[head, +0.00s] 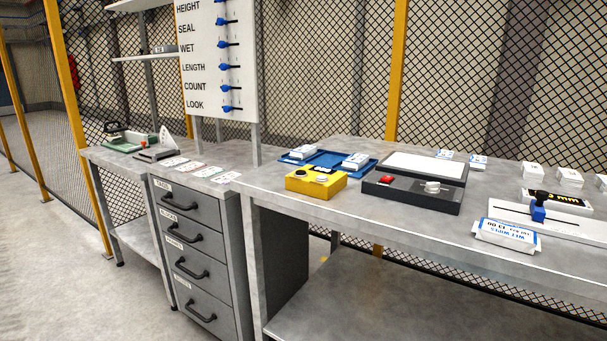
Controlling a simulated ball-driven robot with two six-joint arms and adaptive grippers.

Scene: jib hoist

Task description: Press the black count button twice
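A yellow box (316,186) stands near the front edge of the long grey bench. Its top carries a small round button (299,172), a dark display-like patch (322,169) and a pale round part (321,178). These are too small for me to tell surely which is the black count button. Neither of my grippers shows in the head view, and nothing touches the box.
Right of the yellow box is a dark box (410,196) with a red button (387,180) and a pale knob (432,187). A blue tray (330,158) with white packs lies behind. A white pack (506,235) and a blue-handled slide gauge (539,207) are farther right.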

